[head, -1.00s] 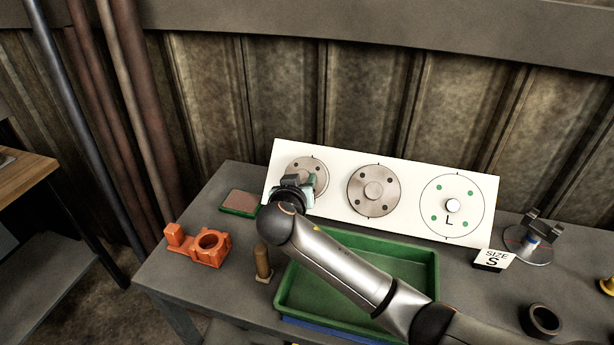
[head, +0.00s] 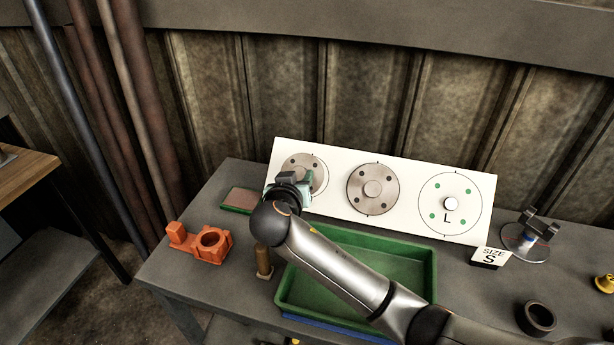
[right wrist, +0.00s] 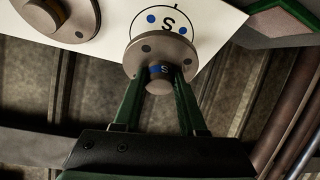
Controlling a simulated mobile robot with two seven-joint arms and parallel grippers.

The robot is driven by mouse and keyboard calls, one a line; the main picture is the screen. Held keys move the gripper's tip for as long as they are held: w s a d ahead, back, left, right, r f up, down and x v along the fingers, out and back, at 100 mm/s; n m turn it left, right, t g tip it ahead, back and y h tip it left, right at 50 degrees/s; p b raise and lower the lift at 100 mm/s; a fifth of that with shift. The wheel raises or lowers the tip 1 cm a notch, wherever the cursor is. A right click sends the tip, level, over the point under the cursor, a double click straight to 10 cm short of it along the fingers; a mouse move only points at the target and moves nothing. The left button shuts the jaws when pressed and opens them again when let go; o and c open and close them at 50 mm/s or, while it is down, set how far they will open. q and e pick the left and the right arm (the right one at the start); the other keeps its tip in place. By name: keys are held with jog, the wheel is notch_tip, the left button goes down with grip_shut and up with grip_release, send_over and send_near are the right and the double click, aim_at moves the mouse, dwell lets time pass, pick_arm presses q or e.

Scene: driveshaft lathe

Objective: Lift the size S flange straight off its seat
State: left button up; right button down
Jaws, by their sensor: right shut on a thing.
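The size S flange (head: 307,170) is a round grey metal disc with bolt holes, at the left end of the white board (head: 408,211) in the head view. My right gripper (right wrist: 160,84) is shut on the flange's hub, which has a blue S mark. In the right wrist view the flange (right wrist: 140,55) hangs clear of its seat (right wrist: 169,20). The seat's printed circle, letter S and blue dots show beside and behind it. In the head view my right gripper (head: 291,185) partly hides the flange. My left gripper is not in view.
A second flange (head: 373,189) sits mid-board; the L seat (head: 450,204) is bare with green dots. A green tray (head: 405,244) lies in front. An orange bracket (head: 203,243), brown peg (head: 263,262), size S sign (head: 490,257) and dark ring (head: 537,318) stand around it.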

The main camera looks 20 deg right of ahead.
jog(key=shift+a+r, duration=0.1)
jog(key=shift+r, duration=0.2)
notch_tip(320, 180, up, 5)
jog(key=s+a, duration=0.1)
jog(key=s, duration=0.2)
jog(key=shift+a+r, duration=0.15)
jog(key=shift+a, duration=0.25)
